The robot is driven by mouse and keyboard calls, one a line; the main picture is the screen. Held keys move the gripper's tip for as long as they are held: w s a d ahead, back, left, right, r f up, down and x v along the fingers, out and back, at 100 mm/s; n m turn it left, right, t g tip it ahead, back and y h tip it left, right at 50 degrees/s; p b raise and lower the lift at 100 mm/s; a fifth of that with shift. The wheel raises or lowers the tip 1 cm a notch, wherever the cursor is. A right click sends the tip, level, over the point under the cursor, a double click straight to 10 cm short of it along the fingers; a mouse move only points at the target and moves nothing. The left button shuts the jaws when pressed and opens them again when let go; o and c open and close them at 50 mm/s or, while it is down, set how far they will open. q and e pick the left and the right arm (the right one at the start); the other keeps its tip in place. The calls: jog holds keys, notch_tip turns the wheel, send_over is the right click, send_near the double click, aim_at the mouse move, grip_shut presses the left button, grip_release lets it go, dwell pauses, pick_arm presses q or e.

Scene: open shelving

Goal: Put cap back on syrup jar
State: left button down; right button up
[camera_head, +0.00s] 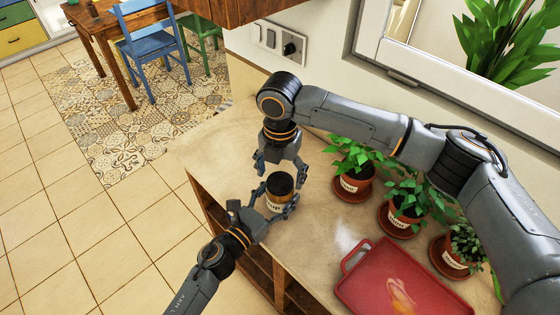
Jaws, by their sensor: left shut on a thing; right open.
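The syrup jar (275,201) stands upright on the counter near its left edge, with a pale label whose letters are partly hidden. A dark round top (280,183), which looks like the cap, covers the jar's upper end; I cannot tell whether it is seated tight. My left gripper (274,203) comes in from the lower left and is shut around the jar's body. My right gripper (280,169) hangs just above and behind the dark top, with its fingers spread on either side of it, open and empty.
The counter (205,155) is clear to the left and front right of the jar. Several potted herbs (352,183) stand on saucers along the wall. A red tray (398,285) lies at the lower right. Open shelves (262,265) are below the counter's front edge.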

jog(key=shift+f, duration=0.65)
jog(key=c, duration=1.2)
jog(key=m, duration=0.4)
jog(key=shift+m, duration=0.3)
jog(key=m, duration=0.6)
jog(key=shift+m, duration=0.3)
jog(key=m, duration=0.6)
jog(key=shift+f+m, duration=0.1)
jog(key=shift+m, duration=0.2)
jog(key=m, duration=0.6)
jog(key=shift+m, duration=0.3)
jog(key=o, duration=1.3)
jog(key=shift+o, duration=0.2)
